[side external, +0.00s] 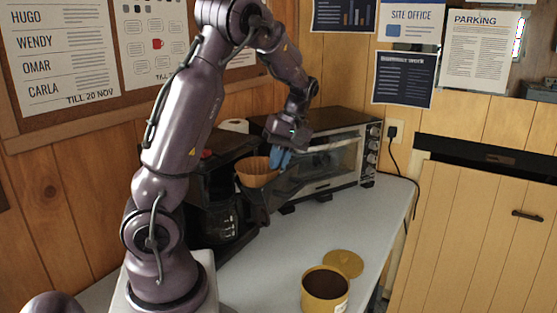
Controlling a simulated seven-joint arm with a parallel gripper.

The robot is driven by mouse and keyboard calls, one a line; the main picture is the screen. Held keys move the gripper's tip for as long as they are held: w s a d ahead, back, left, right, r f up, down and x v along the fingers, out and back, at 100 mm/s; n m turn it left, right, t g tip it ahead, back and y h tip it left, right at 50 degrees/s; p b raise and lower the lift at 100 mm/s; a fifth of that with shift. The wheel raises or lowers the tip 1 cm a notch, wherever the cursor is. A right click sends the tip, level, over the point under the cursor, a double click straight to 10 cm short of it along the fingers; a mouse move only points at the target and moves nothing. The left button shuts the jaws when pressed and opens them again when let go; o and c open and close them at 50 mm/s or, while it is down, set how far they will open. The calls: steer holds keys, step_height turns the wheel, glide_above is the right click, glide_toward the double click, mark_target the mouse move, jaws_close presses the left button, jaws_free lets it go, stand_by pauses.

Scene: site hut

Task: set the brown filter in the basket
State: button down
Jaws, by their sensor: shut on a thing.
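The brown filter (256,173), an open cone with its wide rim up, is in front of the black coffee maker (209,172). My gripper (279,158), with blue fingers, is shut on the filter's right edge. A dark funnel-like part, which looks like the basket (257,207), is directly below the filter. I cannot tell whether the filter's lower end is inside it or just above it. A glass carafe (214,222) stands in the coffee maker.
A toaster oven (330,166) stands behind and right of my gripper. An open yellow canister (325,290) of dark contents and its round lid (343,263) are at the counter's front. The white counter (300,236) between is clear. A black cord hangs at the right.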

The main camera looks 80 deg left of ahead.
steer(key=shift+f, duration=0.2)
steer(key=shift+f, duration=0.1)
steer(key=c, duration=1.6)
jaws_free()
steer(key=v, duration=1.2)
steer(key=s+d+m+t, duration=0.2)
steer(key=d+m+t, duration=0.1)
steer(key=d+m, duration=0.3)
steer(key=s+d+f+m+t, duration=0.1)
steer(key=s+d+m+t, duration=0.2)
steer(key=d+m, duration=0.3)
steer(key=s+d+f+m+t, duration=0.1)
steer(key=s+d+m+t, duration=0.2)
steer(key=d+m, duration=0.3)
steer(key=shift+s+d+f+m+t, duration=0.1)
steer(key=shift+d+m+t, duration=0.1)
steer(key=shift+d, duration=1.25)
steer(key=shift+s+d+f+m+t, duration=0.1)
steer(key=shift+d+m, duration=0.1)
steer(key=shift+d, duration=1.25)
